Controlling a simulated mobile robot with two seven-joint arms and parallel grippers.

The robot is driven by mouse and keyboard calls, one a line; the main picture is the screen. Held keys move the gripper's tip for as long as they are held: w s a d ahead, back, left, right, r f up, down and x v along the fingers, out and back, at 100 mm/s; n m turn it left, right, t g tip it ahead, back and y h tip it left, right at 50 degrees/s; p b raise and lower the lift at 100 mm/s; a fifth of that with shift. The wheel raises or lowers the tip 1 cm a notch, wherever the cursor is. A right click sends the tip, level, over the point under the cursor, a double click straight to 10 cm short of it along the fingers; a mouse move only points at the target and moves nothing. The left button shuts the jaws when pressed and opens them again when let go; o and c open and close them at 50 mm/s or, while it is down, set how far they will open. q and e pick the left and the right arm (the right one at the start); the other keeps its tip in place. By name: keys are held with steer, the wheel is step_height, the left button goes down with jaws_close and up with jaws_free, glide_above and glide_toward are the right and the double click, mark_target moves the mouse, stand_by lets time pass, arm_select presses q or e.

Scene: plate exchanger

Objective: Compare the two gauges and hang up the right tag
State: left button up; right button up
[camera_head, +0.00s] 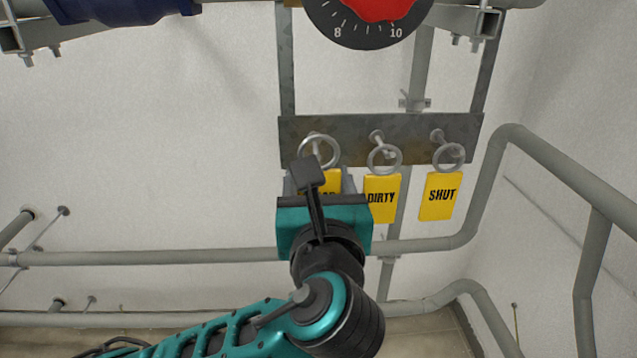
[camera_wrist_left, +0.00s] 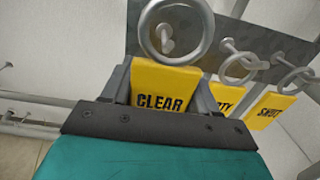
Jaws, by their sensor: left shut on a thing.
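My left gripper (camera_head: 320,184) is shut on the yellow CLEAR tag (camera_wrist_left: 160,88), with a finger at each side of it. The tag's ring (camera_wrist_left: 146,28) stands above the fingers, and a peg (camera_wrist_left: 166,40) shows through it; I cannot tell whether the ring rests on the peg. In the head view my gripper hides most of this tag. The yellow DIRTY tag (camera_head: 381,199) and SHUT tag (camera_head: 440,196) hang by rings from pegs to its right. One gauge (camera_head: 368,42) with a red area is partly cut off at the top. My right gripper is out of view.
The pegs are on a grey metal plate (camera_head: 400,128) in front of a pale wall. Grey pipes (camera_head: 150,258) run low along the wall and bend around at the right (camera_head: 560,165). The wall left of the plate is clear.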

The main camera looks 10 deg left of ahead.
arm_select(q)
steer(key=shift+w+a+f, duration=0.2)
steer(key=shift+w+f, duration=0.15)
steer(key=shift+w, duration=0.35)
steer(key=shift+w+a+f, duration=0.15)
steer(key=shift+w+f, duration=0.15)
steer(key=shift+w, duration=0.45)
steer(key=shift+w+a+f, duration=0.2)
steer(key=shift+w+f, duration=0.15)
steer(key=shift+w, duration=0.35)
steer(key=p+v, duration=0.5)
steer(key=v, duration=0.3)
steer(key=shift+r, duration=0.2)
stand_by(0.7)
steer(key=shift+s, duration=0.1)
stand_by(0.8)
